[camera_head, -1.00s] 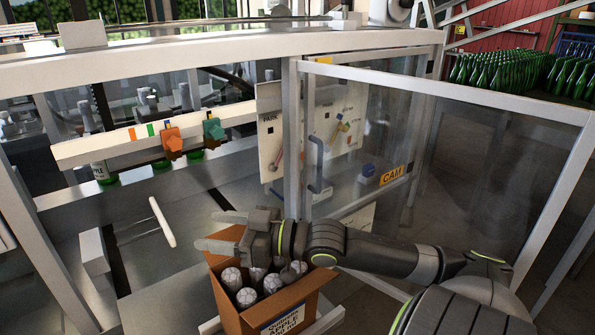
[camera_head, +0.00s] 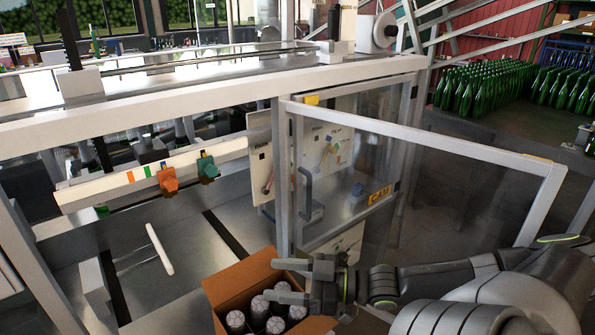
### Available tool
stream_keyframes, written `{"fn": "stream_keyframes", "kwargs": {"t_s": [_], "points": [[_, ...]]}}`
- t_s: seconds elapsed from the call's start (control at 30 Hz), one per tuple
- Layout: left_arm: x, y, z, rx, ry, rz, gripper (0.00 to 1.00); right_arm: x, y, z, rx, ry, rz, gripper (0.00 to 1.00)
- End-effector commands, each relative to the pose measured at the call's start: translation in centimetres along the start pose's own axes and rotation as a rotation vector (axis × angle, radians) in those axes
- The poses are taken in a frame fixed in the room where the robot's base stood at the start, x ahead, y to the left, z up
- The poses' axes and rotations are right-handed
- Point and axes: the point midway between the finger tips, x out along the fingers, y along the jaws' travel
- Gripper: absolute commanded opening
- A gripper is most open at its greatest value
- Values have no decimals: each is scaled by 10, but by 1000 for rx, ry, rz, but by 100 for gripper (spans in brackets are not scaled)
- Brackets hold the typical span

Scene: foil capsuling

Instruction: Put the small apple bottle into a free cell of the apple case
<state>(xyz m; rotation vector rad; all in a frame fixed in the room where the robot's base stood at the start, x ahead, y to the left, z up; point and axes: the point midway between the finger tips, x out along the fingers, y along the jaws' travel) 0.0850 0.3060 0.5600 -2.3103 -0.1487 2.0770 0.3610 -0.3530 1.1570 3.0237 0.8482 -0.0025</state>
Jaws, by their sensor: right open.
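The brown cardboard case (camera_head: 240,276) stands open at the bottom centre, its front cut off by the picture's edge. Several bottles with silver-grey tops (camera_head: 258,308) stand upright in it. The cells behind and under my gripper are partly hidden. My right gripper (camera_head: 273,280) is open above the right part of the case, its fingers pointing left. I see nothing held between the fingers. I cannot single out a separate small apple bottle. My left gripper is not in view.
An orange clamp (camera_head: 168,180) and a teal clamp (camera_head: 207,168) sit on a white rail. A white bar (camera_head: 159,249) lies left of the case. Many green bottles (camera_head: 485,90) stand far right.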

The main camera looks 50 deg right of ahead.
Motion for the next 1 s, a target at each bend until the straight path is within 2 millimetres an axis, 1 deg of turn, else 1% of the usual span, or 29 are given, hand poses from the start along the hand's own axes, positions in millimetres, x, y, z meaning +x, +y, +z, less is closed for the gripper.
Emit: {"fn": "stream_keyframes", "kwargs": {"t_s": [0.03, 0.1, 0.3, 1.0], "points": [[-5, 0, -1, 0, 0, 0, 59, -7, 0, -1, 2, -5, 0, 59], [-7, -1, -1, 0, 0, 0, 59, -14, 0, -1, 3, -3, 0, 59], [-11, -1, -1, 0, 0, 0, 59, -27, 0, -1, 1, 2, -2, 59], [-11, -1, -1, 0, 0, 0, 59, -28, 0, -1, 1, 4, -2, 59]]}}
